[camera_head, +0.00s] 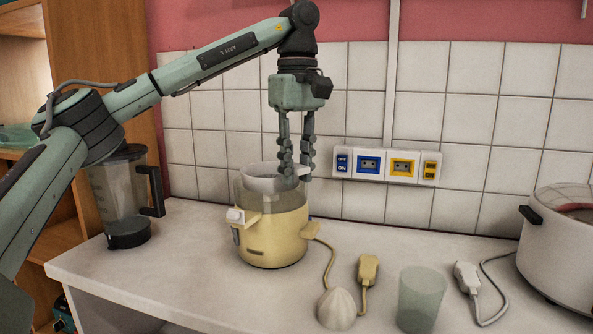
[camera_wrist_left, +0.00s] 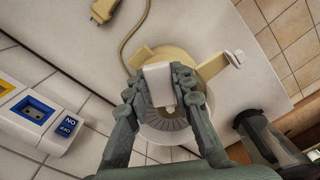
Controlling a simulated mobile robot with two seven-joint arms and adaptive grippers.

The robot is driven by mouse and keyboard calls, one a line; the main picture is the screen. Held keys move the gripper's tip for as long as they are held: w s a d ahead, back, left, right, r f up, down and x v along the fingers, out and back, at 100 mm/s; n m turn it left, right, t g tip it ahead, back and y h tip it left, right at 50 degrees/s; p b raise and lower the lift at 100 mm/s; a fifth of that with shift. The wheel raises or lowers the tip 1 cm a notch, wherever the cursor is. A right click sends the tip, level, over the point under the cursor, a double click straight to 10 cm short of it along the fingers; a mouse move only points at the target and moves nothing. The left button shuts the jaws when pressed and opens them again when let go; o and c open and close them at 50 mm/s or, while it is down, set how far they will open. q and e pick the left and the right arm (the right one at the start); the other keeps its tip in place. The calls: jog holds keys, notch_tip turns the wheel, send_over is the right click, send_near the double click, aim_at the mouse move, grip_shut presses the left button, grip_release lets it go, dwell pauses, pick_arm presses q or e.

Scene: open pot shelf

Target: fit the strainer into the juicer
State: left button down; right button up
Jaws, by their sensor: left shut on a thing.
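The cream juicer (camera_head: 272,240) stands on the counter with a translucent collar around its top. The strainer (camera_head: 268,176), a pale bowl, is at the juicer's mouth, its lower part inside the collar and its rim above it. My left gripper (camera_head: 297,172) points down and is shut on the strainer's right side. In the left wrist view the fingers (camera_wrist_left: 158,86) close on a white tab, with the strainer's ribbed inside (camera_wrist_left: 165,130) below. I cannot tell whether the strainer touches the juicer's seat. My right gripper is not in view.
A blender jug (camera_head: 122,200) stands at the left. A white reamer cone (camera_head: 337,309), a yellow plug (camera_head: 367,270), a glass (camera_head: 420,298) and a white plug (camera_head: 467,277) lie or stand at the front right. A pot (camera_head: 560,255) is at the right. Sockets (camera_head: 387,165) are on the tiled wall.

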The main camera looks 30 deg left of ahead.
pick_arm(q)
jog(key=shift+r, duration=2.6)
jog(key=shift+f, duration=0.1)
